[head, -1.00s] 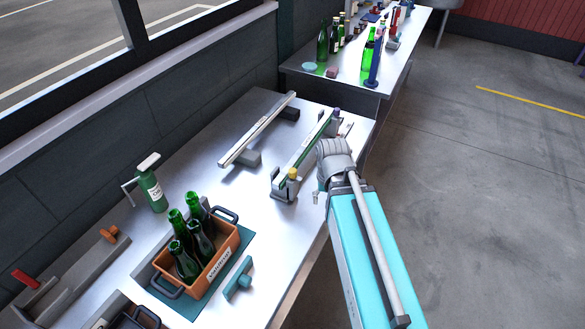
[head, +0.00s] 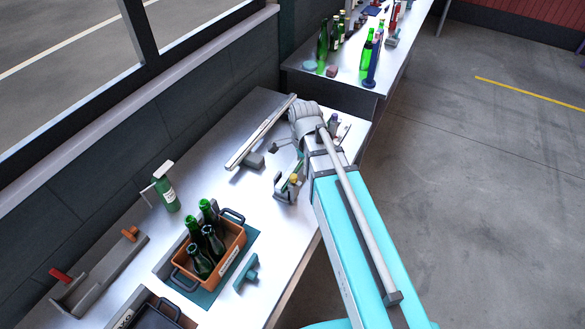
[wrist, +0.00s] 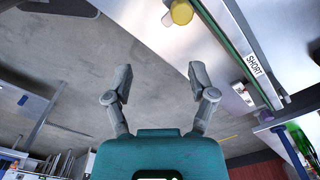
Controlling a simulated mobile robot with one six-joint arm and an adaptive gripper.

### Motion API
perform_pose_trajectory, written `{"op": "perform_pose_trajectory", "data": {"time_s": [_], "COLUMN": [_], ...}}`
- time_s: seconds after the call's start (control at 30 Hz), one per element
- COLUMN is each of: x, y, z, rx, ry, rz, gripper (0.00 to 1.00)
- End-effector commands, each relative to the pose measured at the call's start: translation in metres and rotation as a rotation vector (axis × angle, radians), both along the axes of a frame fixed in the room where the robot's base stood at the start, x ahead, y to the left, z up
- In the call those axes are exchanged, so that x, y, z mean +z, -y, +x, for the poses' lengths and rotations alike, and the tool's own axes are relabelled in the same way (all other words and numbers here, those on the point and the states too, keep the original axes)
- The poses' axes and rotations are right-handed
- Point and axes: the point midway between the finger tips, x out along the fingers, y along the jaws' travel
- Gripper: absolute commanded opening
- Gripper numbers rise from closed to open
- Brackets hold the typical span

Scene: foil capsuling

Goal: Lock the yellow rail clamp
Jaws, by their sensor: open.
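The yellow rail clamp (head: 295,180) is a small yellow knob at the near end of a green-edged rail on the steel bench. It also shows at the top of the wrist view (wrist: 181,12), beyond my fingertips and slightly right. The rail (wrist: 235,40) carries a label reading SHORT; in the head view my arm hides much of it. My gripper (wrist: 160,82) is open and empty, its two grey fingers apart, and touches nothing I can see. In the head view the gripper is partly hidden by my wrist, above the rail. I cannot tell whether the clamp is locked.
A second pale rail (head: 262,132) lies to the left. An orange crate (head: 232,255) of green bottles, a green spray bottle (head: 166,193) and a teal handled tool (head: 247,273) stand nearer.

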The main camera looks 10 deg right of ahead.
Motion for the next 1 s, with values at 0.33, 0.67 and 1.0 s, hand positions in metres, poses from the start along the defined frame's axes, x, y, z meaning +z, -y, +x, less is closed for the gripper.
{"op": "perform_pose_trajectory", "data": {"time_s": [0.33, 0.67, 1.0], "x": [0.045, 0.050, 0.049], "y": [-0.024, -0.029, -0.029], "z": [0.021, 0.024, 0.024], "rx": [-0.393, -0.497, -0.495], "ry": [0.000, 0.000, 0.000], "rz": [0.000, 0.000, 0.000], "gripper": [0.72, 0.72, 0.72]}}
